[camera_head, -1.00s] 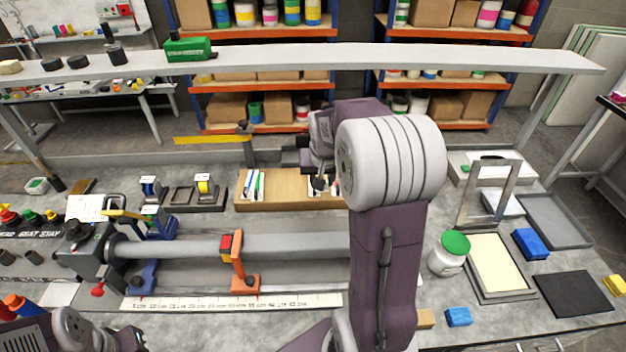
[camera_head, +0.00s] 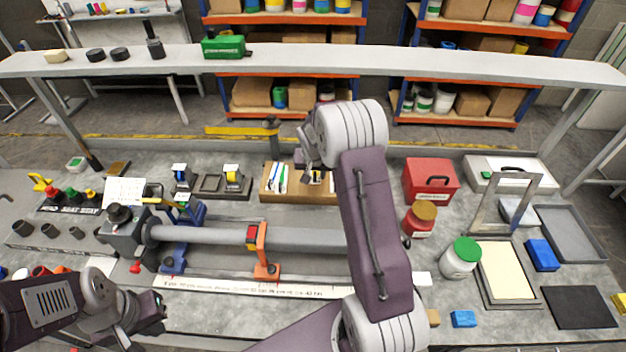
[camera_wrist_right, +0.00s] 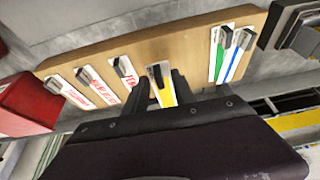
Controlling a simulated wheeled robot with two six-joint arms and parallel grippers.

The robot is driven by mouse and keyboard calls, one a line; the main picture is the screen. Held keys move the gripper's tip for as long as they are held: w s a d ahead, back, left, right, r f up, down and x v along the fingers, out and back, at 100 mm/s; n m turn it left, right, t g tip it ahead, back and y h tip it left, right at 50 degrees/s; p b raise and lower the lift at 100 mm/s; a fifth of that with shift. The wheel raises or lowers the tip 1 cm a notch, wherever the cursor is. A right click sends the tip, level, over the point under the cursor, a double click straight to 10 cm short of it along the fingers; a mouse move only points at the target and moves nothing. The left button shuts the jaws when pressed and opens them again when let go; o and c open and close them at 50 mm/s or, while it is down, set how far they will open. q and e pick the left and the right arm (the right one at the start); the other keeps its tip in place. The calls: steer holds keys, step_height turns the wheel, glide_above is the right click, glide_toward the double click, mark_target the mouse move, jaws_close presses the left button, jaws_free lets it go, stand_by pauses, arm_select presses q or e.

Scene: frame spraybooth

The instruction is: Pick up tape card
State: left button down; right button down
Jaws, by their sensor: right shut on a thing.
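A wooden card holder (camera_head: 270,193) stands at the back of the bench and also shows in the right wrist view (camera_wrist_right: 198,47). Several white cards with dark clips lie along it: green- and blue-striped ones (camera_wrist_right: 229,58) and red-lettered ones (camera_wrist_right: 98,87). My right gripper (camera_wrist_right: 163,90) is shut on a yellow-striped white card (camera_wrist_right: 167,95), which sits between its fingers at the holder. In the head view my right arm partly hides the holder and this grip. My left gripper (camera_head: 143,318) is at the lower left, away from the cards; its fingers are unclear.
A grey tube (camera_head: 200,235) with an orange clamp (camera_head: 263,255) lies in front of the holder. A red box (camera_head: 430,180) stands to its right. A long shelf (camera_head: 330,62) runs above the bench. A white jar (camera_head: 460,258) and frame tray (camera_head: 507,272) stand at right.

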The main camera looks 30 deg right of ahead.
mark_target(313, 181)
steer(key=shift+w+a+f, duration=0.2)
steer(key=shift+w+f, duration=0.05)
steer(key=shift+w, duration=0.05)
steer(key=f, duration=0.3)
steer(key=shift+s+f, duration=0.2)
steer(key=shift+w+f, duration=0.2)
steer(key=shift+f, duration=0.1)
steer(key=shift+s+f, duration=0.15)
steer(key=c, duration=1.2)
jaws_free()
steer(key=shift+o, duration=0.8)
